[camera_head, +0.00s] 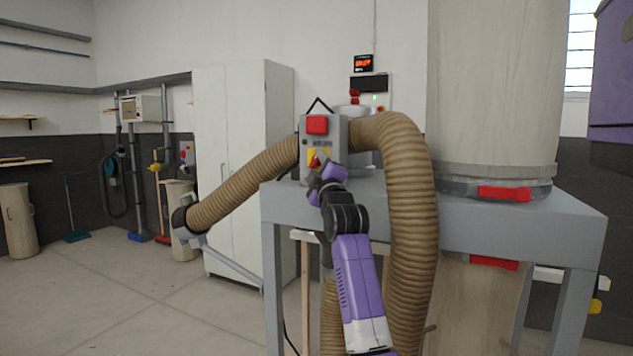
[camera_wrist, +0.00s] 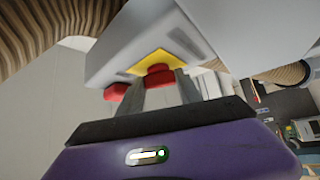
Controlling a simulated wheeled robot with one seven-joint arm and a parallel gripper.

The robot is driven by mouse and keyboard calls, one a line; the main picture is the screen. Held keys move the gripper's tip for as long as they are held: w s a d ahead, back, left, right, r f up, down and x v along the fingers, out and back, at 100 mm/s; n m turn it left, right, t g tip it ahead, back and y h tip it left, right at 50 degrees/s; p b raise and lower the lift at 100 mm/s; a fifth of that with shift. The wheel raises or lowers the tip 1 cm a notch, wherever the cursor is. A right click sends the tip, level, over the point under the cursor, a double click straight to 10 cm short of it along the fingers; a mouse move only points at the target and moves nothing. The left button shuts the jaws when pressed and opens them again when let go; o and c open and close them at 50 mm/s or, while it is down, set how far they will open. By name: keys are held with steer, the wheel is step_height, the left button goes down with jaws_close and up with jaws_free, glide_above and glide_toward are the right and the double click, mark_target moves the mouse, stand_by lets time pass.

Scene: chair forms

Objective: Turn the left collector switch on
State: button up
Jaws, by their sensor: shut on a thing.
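A grey switch box (camera_head: 338,140) stands on the steel frame at the collector. It has a red block (camera_head: 317,124) on its upper face and a yellow plate (camera_head: 324,155) with a red knob below. In the wrist view the yellow plate (camera_wrist: 160,60) and red knob (camera_wrist: 158,75) are close ahead. My gripper (camera_head: 317,166) is at the lower part of the box. In the wrist view its two fingers (camera_wrist: 158,86) are shut on the red knob, one on each side. The knob's far side is hidden.
Ribbed brown hoses (camera_head: 408,190) loop on both sides of the box and hang beside my arm. The grey steel frame (camera_head: 480,225) and a large pale cylinder (camera_head: 495,80) are at the right. A white cabinet (camera_head: 230,150) stands behind. The floor at the left is clear.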

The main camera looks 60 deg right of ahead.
steer(key=m+g+h+b, duration=0.1)
steer(key=m+h+b, duration=0.1)
steer(key=m+b, duration=0.1)
steer(key=f+m+g+h+b, duration=0.1)
steer(key=m+h+b, duration=0.1)
steer(key=m+b, duration=0.1)
steer(key=m+g+h+b, duration=0.1)
steer(key=m+h+b, duration=0.1)
steer(key=m+b, duration=0.1)
steer(key=shift+w+a+f+m+h, duration=0.1)
steer(key=shift+w+f+m+h, duration=0.05)
steer(key=shift+w+m+h, duration=0.2)
steer(key=m+g+h+b, duration=0.1)
steer(key=m+g, duration=0.1)
steer(key=m+g+h+b, duration=0.1)
steer(key=m+g, duration=0.1)
steer(key=m, duration=0.1)
steer(key=shift+w+r+g+h, duration=0.15)
steer(key=shift+r+g+h, duration=0.05)
steer(key=shift+g+h, duration=0.15)
steer(key=shift+w+r+m+g+h, duration=0.1)
steer(key=shift+m+g+h, duration=0.3)
steer(key=shift+m+g, duration=1.05)
steer(key=shift+m+g+h, duration=0.4)
steer(key=shift+m+g, duration=0.8)
steer(key=shift+m, duration=0.3)
steer(key=shift+m+g, duration=0.5)
steer(key=shift+m, duration=0.1)
steer(key=o, duration=1.4)
steer(key=shift+v, duration=3.8)
